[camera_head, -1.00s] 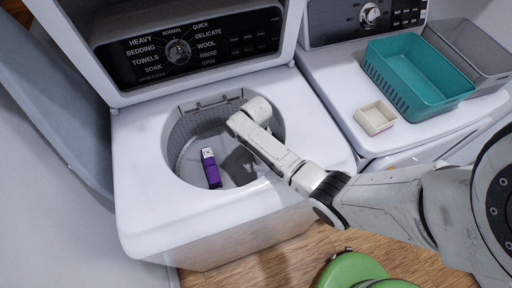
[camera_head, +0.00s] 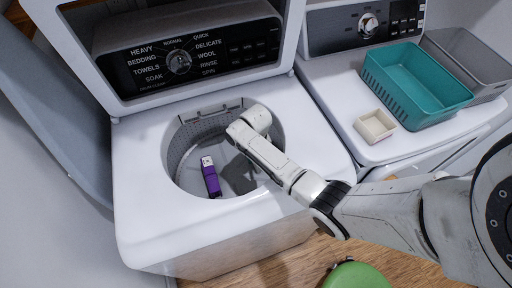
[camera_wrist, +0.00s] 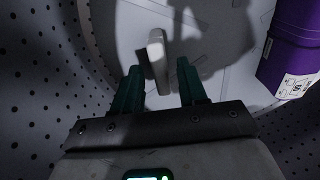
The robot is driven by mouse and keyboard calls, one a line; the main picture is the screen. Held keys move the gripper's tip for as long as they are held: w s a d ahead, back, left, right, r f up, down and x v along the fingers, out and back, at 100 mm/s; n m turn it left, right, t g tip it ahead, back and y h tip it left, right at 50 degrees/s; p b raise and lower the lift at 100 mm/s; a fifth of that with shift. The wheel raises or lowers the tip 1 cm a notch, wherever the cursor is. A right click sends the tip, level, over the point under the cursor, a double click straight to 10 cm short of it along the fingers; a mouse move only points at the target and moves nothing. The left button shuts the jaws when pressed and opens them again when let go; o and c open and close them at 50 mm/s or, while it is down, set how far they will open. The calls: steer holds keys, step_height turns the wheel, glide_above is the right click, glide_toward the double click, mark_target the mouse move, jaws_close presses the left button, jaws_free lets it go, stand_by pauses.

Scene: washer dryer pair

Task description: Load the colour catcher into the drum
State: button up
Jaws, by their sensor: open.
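The washer drum (camera_head: 190,135) is open at the top, with a perforated metal wall. My arm reaches over its rim, and my gripper is down inside, mostly hidden in the head view. In the wrist view my gripper (camera_wrist: 159,80) is open, its two dark green fingers apart. A small pale, slim piece (camera_wrist: 157,48) lies just beyond and between the fingertips; I cannot tell for sure whether it is the colour catcher. A purple item with a white end (camera_head: 211,178) rests in the drum, left of my arm; it also shows at the wrist view's right (camera_wrist: 290,50), apart from the fingers.
The washer's raised lid and control panel (camera_head: 190,60) stand behind the drum. On the dryer to the right are a teal basket (camera_head: 415,85), a grey basket (camera_head: 470,60) and a small cream tray (camera_head: 375,126). A grey-blue panel (camera_head: 50,110) stands at the left.

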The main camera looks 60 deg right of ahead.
step_height(320, 180, up, 12)
steer(key=shift+f, duration=0.2)
stand_by(0.7)
